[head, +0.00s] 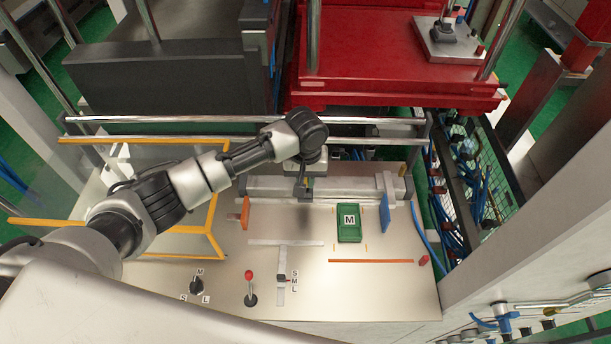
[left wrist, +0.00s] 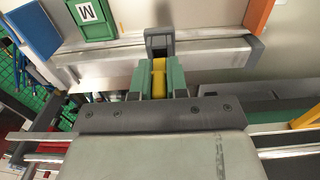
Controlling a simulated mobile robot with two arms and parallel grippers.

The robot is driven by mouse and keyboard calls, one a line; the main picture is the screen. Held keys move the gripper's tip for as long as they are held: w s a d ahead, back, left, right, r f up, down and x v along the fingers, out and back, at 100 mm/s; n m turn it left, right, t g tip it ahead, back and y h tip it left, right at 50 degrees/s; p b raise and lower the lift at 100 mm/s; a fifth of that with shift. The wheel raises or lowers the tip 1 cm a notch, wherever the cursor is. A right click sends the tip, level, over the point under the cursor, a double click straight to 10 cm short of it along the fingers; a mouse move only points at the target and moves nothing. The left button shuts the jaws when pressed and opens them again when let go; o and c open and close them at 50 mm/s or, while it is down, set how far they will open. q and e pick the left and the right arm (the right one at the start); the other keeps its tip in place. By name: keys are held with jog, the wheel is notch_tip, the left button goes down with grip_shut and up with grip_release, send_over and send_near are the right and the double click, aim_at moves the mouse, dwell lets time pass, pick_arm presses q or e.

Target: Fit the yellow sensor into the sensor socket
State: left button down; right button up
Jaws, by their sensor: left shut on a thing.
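The yellow sensor (left wrist: 159,78) is between the green fingers of my left gripper (left wrist: 160,82) in the left wrist view. The gripper is shut on it. The dark grey sensor socket (left wrist: 160,42) stands on the metal rail right in front of the sensor's far end. I cannot tell whether the sensor touches the socket or is inside it. In the head view my left gripper (head: 307,178) is over the rail, mostly hidden under its own wrist, and the dark socket (head: 304,191) shows just below it. My right gripper is in neither view.
The metal rail (head: 265,187) runs along the back of the table. A green box marked M (head: 349,224) lies between an orange plate (head: 245,213) and a blue plate (head: 384,213). A red-knobbed lever (head: 249,287) and a selector knob (head: 197,286) stand near the front.

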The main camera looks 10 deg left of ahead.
pick_arm(q)
jog(key=shift+f, duration=0.95)
dwell(0.5)
jog(key=c, duration=1.1)
grip_release()
jog(key=shift+o, duration=0.2)
notch_tip(320, 180, up, 10)
jog(key=b, duration=0.3)
jog(key=shift+r, duration=0.4)
jog(key=shift+f, duration=0.1)
